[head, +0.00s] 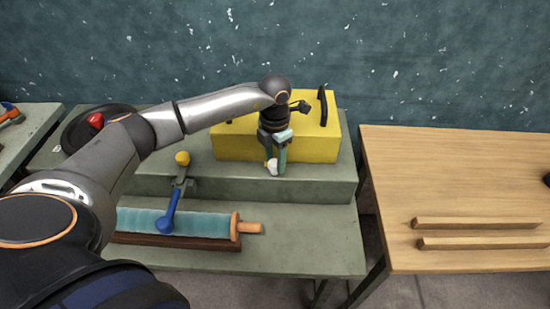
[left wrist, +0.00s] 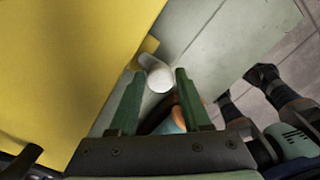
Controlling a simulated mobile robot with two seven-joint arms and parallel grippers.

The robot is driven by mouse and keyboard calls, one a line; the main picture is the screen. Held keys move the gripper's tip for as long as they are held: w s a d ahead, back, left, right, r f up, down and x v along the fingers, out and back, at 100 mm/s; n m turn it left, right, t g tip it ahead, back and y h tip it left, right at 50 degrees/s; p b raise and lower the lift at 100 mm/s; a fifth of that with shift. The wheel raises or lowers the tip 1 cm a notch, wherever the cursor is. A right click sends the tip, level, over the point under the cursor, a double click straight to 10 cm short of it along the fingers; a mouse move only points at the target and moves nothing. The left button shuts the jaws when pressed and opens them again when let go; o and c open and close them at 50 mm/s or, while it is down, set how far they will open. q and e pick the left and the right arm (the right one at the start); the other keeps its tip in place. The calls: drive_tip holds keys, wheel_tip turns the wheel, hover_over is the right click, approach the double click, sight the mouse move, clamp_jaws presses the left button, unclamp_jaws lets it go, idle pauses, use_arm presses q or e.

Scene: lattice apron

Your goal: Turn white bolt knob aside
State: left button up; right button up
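A white bolt knob (head: 272,167) sticks out low on the front of a yellow box (head: 318,143). In the left wrist view the knob (left wrist: 159,77) shows as a rounded white stub beside a small yellow block at the box (left wrist: 60,60). My left gripper (head: 276,168) points down in front of the box, at the knob. In the left wrist view its two green fingers (left wrist: 159,78) are apart, with the knob between their tips. I cannot tell whether either finger touches it.
The box stands on a raised green shelf (head: 315,190). Below lie a teal roller (head: 205,222) with an orange end and a blue lever (head: 173,210); a yellow ball knob (head: 182,158) stands behind. A wooden table (head: 460,180) with two bars is at right.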

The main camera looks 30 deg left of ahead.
use_arm(q)
clamp_jaws()
idle(0.4)
drive_tip(key=m+b, duration=0.2)
drive_tip(key=shift+m, duration=0.4)
drive_tip(key=m+b, duration=0.3)
drive_tip(key=m, duration=0.2)
drive_tip(key=shift+m, duration=0.3)
drive_tip(key=m+b, duration=0.1)
drive_tip(key=m, duration=0.3)
drive_tip(key=shift+b, duration=0.4)
drive_tip(key=m+b, duration=0.1)
drive_tip(key=m, duration=0.3)
drive_tip(key=shift+s+d+r+m, duration=0.1)
drive_tip(key=shift+m, duration=0.5)
